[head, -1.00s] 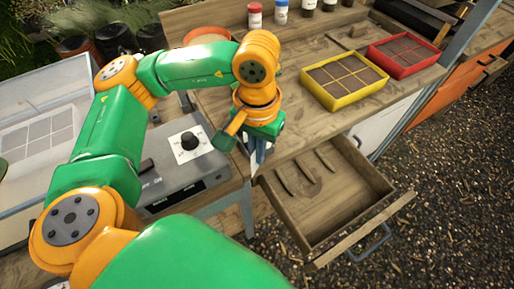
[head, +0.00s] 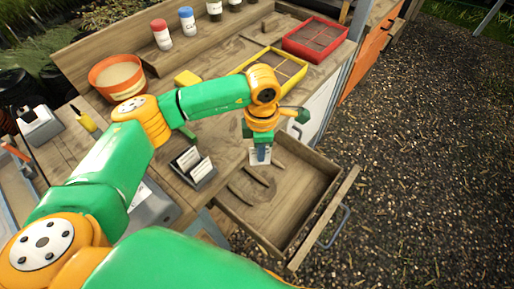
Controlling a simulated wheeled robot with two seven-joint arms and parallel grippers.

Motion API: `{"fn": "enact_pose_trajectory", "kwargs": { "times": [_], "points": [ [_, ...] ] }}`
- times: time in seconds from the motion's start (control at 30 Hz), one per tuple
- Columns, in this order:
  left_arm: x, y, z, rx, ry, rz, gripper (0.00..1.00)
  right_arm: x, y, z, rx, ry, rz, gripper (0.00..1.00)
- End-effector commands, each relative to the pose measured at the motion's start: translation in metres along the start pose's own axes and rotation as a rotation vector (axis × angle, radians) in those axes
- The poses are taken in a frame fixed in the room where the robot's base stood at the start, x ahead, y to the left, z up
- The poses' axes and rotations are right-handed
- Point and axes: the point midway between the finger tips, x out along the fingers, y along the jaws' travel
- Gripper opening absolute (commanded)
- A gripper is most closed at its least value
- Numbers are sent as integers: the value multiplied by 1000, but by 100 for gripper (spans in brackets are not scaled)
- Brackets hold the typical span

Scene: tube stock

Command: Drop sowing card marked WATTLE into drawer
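My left gripper (head: 261,150) hangs fingers down over the back left part of the open wooden drawer (head: 322,222). A small white card (head: 260,159) shows at its fingertips, and the gripper appears shut on it. I cannot read any word on the card, so I cannot tell whether it is marked WATTLE. The drawer is pulled out below the worktop, with a few dark curved items lying inside. A dark card holder (head: 205,176) with white cards stands at the worktop's front edge, left of the drawer. My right gripper is not in view.
A yellow tray (head: 293,84) and a red tray (head: 313,53) of soil stand behind the drawer. An orange pot (head: 116,79), a yellow block (head: 187,78) and several bottles are further back. Gravel lies right of the drawer.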

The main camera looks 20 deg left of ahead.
Motion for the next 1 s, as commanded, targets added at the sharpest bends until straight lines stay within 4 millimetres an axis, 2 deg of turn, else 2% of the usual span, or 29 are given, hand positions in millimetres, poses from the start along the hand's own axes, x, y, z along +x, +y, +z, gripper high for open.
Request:
{"fn": "enact_pose_trajectory", "kwargs": {
  "times": [0.33, 0.43, 0.63, 0.67, 0.77, 0.8, 1.0],
  "points": [
    [52, 0, 0, 1, 1, -2, 0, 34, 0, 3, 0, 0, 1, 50],
    [59, 0, 0, 3, 1, -2, 0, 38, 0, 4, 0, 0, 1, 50],
    [57, 0, 0, 4, 0, -1, 0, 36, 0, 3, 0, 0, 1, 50],
    [57, 0, 0, 4, 0, -1, 4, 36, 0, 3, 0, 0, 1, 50],
    [57, 0, 0, 4, 0, -1, 31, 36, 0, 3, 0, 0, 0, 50],
    [57, 0, 0, 4, 0, -1, 36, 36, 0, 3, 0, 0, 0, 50],
    [57, 0, 0, 4, 0, -1, 36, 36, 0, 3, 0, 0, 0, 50]
  ]
}}
